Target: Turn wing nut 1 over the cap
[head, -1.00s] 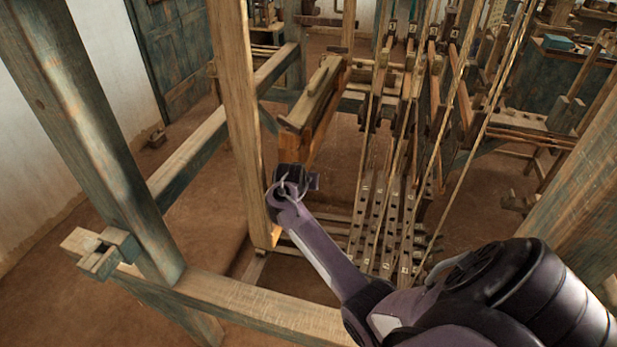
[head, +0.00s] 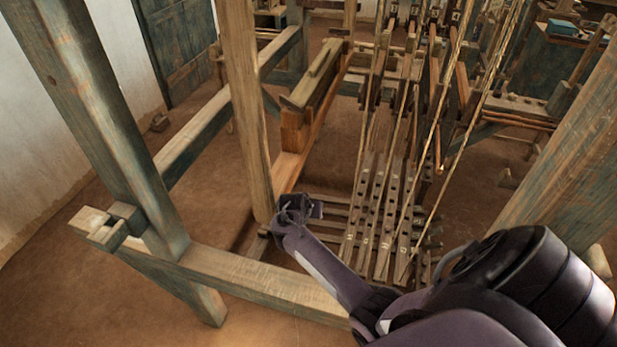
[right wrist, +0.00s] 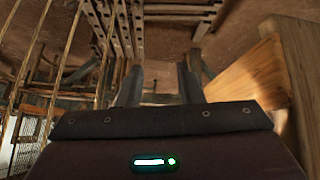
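I cannot make out wing nut 1 or the cap in either view. My right gripper (head: 300,206) is at the end of the arm that comes in from the lower right, in front of the foot of the inner wooden post and the near ends of the treadles. In the right wrist view its two dark fingers (right wrist: 160,82) stand apart with nothing seen between them, so it is open and empty. My left gripper is not in view.
The loom's tall inner post (head: 247,110) stands just behind the right gripper. A low front rail (head: 250,285) runs across below, joined to a thick left post (head: 95,115). Hanging cords and several treadles (head: 375,220) lie to the right. Bare floor (head: 60,290) is at lower left.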

